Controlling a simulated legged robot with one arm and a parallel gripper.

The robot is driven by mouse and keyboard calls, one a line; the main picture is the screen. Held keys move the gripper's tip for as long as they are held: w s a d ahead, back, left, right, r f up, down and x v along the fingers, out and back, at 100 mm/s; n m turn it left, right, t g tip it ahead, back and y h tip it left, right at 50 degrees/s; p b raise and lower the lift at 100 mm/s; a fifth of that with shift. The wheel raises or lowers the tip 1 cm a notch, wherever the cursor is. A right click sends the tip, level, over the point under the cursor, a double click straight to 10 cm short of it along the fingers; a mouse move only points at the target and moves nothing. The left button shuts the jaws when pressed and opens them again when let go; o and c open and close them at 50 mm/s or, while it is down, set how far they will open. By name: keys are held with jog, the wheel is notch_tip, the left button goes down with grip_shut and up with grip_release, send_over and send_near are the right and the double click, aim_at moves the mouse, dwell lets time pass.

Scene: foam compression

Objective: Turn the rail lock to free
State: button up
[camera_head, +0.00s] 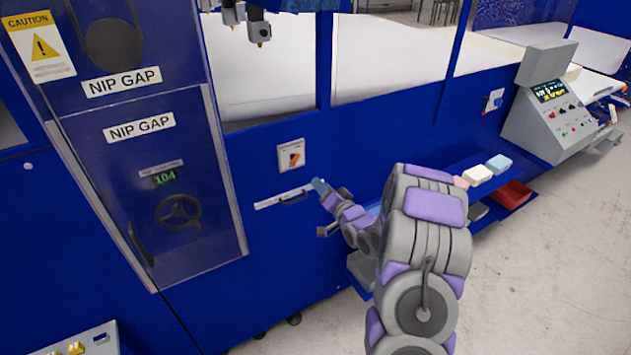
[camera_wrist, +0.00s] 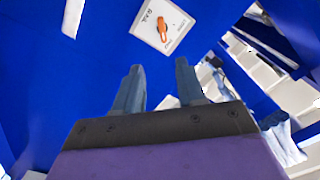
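The rail lock is most likely the small orange lever (camera_wrist: 162,29) on a white square plate (camera_wrist: 176,42) ahead of my fingers in the wrist view. In the head view the lever (camera_head: 296,159) and its plate (camera_head: 284,152) sit on the blue machine front. The lever lies at a slant; its labels are too small to read. My gripper (camera_wrist: 160,66) is open, with nothing between its two grey-blue fingers, and is apart from the lever. In the head view my gripper (camera_head: 320,186) is below and right of the plate, near the panel.
A pale strip with a dark handle (camera_head: 293,198) is just below the plate. A clear guarded panel with a handwheel (camera_head: 178,212) stands left. Blue shelves with blocks and a red tray (camera_head: 512,195) are right, below a control console (camera_head: 549,105). Floor is clear at lower right.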

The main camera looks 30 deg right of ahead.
jog(key=shift+s, duration=1)
jog(key=s+a+f+n+g+h+b, duration=0.2)
jog(key=s+a+f+n+g+b, duration=0.25)
jog(key=s+a+g+b, duration=0.45)
jog(key=s+a+f+n+g+b, duration=0.1)
jog(key=s+a, duration=0.4)
jog(key=s, duration=0.7)
jog(key=s+a+n+g+y+b, duration=0.1)
jog(key=s+a+g+b, duration=0.3)
jog(key=s, duration=0.8)
jog(key=s+a+f+n+g+b, duration=0.1)
jog(key=s+a+g, duration=0.4)
jog(key=s, duration=0.7)
jog(key=shift+a+f+n+g+b, duration=0.35)
jog(key=shift+a+n+b, duration=0.35)
jog(key=shift+b, duration=0.5)
